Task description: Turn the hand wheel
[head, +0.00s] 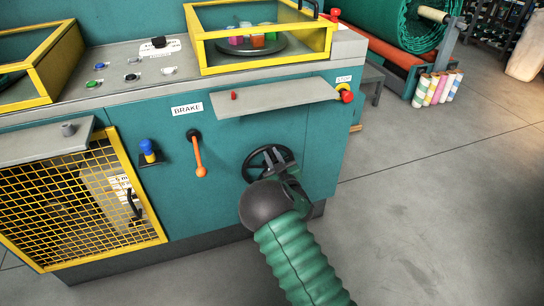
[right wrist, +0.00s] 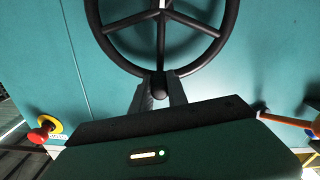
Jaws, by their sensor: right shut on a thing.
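The black spoked hand wheel (head: 256,161) is on the front of the teal machine, right of the orange brake lever. My right gripper (head: 285,169) is at the wheel's right side in the head view, its arm in a green ribbed sleeve. In the right wrist view the wheel (right wrist: 221,36) fills the top middle. The gripper hides part of the wheel in the head view. My left gripper is not in view.
An orange brake lever (head: 199,158) and a blue-topped knob (head: 148,149) are left of the wheel. A grey shelf (head: 270,100) juts out above it. A red stop button (head: 346,94) is at the right corner. Open floor (head: 430,190) lies to the right.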

